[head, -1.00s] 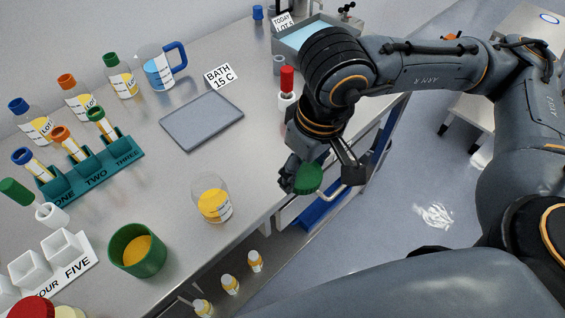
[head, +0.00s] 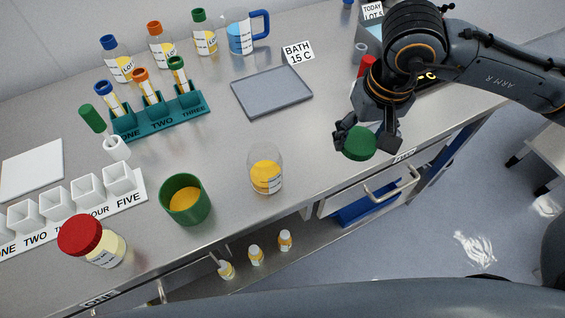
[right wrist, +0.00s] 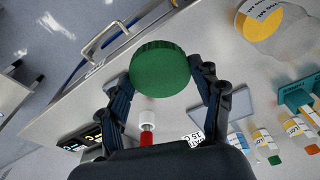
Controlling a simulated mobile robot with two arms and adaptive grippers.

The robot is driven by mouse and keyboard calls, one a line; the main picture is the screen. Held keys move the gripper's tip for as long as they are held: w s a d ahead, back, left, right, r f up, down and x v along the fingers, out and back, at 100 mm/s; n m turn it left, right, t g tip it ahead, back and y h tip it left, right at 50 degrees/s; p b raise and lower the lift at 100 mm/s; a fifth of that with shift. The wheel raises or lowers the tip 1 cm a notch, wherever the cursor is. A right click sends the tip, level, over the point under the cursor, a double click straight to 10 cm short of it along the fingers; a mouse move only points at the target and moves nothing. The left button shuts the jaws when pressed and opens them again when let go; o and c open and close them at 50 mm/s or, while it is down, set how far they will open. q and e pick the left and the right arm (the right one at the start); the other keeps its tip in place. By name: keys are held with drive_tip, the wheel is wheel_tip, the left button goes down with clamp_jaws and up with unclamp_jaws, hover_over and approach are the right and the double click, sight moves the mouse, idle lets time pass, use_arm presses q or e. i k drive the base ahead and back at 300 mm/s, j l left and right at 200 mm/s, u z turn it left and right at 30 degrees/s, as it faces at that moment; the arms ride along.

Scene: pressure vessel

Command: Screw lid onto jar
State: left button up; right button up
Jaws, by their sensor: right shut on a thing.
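My right gripper (head: 368,138) is shut on a green lid (head: 358,143) and holds it above the front edge of the bench. The right wrist view shows the round lid (right wrist: 160,68) between both fingers. An open glass jar (head: 266,176) with yellow contents and a white label stands upright on the bench, to the left of the lid and apart from it. The jar (right wrist: 272,26) also shows at the upper right of the right wrist view. My left gripper is not in view.
A green cup (head: 186,203) and a red-lidded jar (head: 92,242) stand left of the open jar. A teal rack (head: 160,118) holds several tubes. A grey tray (head: 272,92) lies behind. An open drawer (head: 370,190) juts out below the bench edge.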

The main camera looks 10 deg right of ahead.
sight(264, 162)
drive_tip(key=i+l, duration=0.1)
drive_tip(key=l, duration=1.6)
drive_tip(key=i+l, duration=0.15)
drive_tip(key=l, duration=0.75)
drive_tip(key=u, duration=1.85)
